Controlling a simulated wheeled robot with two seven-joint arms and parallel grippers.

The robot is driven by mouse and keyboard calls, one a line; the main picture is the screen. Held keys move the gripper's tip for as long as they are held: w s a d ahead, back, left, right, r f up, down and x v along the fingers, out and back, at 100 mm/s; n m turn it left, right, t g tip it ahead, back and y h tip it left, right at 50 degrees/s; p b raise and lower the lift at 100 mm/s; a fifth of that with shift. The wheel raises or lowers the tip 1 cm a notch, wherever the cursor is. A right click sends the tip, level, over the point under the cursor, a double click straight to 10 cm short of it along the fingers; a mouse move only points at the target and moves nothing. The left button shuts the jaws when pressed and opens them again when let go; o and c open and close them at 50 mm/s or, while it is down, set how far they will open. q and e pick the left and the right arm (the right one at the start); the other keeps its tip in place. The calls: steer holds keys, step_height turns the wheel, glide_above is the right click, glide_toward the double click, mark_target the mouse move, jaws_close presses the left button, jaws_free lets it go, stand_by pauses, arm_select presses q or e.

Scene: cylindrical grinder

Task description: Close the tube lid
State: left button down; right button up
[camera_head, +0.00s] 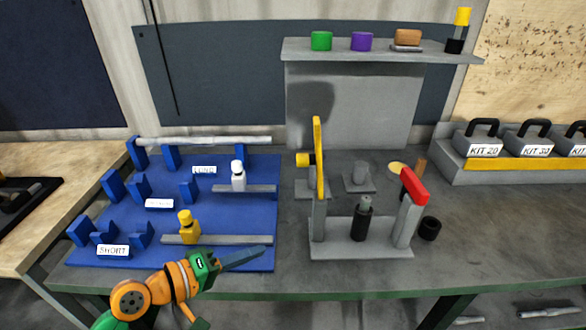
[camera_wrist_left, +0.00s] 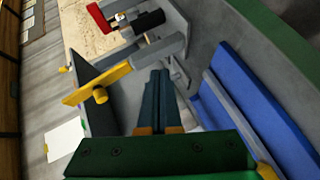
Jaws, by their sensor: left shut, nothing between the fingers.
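A yellow flat plate with a side knob (camera_head: 319,160), which looks like the lid, stands upright at the left post of a grey fixture (camera_head: 345,247). It also shows in the left wrist view (camera_wrist_left: 97,84). A dark cylinder with a grey tip (camera_head: 362,222) stands in the middle of the fixture. A red-topped post (camera_head: 413,186) is at its right end. My left gripper (camera_head: 257,255) is shut and empty, in front of and left of the fixture, over the front right of the blue rack. Its fingers (camera_wrist_left: 161,100) are together in the left wrist view. My right gripper is not in view.
The blue rack (camera_head: 120,225) holds a bar, a white piece (camera_head: 238,176) and a yellow piece (camera_head: 188,228). A shelf (camera_head: 380,51) with colored parts stands behind. Kit boxes (camera_head: 484,140) are at the right. The table's front right (camera_head: 500,240) is clear.

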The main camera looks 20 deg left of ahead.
mark_target(309, 162)
arm_select(q)
steer(key=w+a+r+n+t, duration=0.2)
steer(key=a+r+n, duration=0.1)
steer(key=r, duration=0.3)
steer(key=w+a+r+n+t, duration=0.2)
steer(key=a+r+n, duration=0.1)
steer(key=r, duration=0.3)
steer(key=w+d+p, duration=0.7)
steer(key=w+d, duration=0.1)
steer(key=w, duration=0.1)
steer(key=shift+d+m+h, duration=0.3)
steer(key=shift+h, duration=0.1)
steer(key=shift+a, duration=0.15)
